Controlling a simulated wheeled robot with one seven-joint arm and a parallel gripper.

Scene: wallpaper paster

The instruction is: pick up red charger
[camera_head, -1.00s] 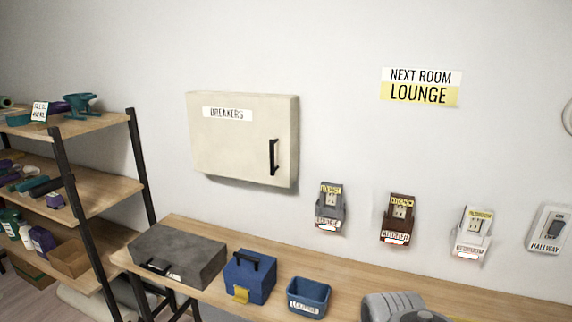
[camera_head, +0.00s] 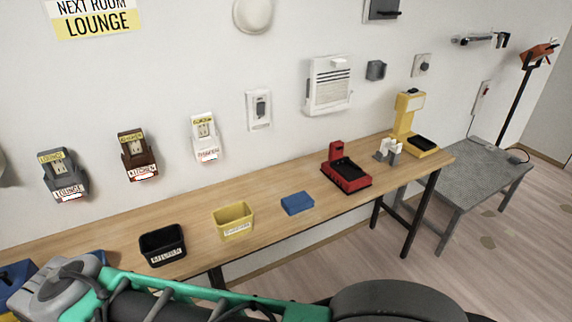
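The red charger (camera_head: 347,177) stands on the wooden workbench (camera_head: 275,180), right of the middle in the head view. It has a red base, an upright red back part and a dark top surface. Nothing covers it. My arm crosses the lower part of the picture, well to the left of and nearer than the charger. The fingers of my gripper do not show, so its state cannot be seen.
A blue block (camera_head: 297,203), a yellow bin (camera_head: 233,221) and a black bin (camera_head: 163,246) stand left of the charger. Small white-grey items (camera_head: 388,151) and a yellow device (camera_head: 408,121) stand to its right. A grey metal table (camera_head: 470,180) stands beyond the bench's right end.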

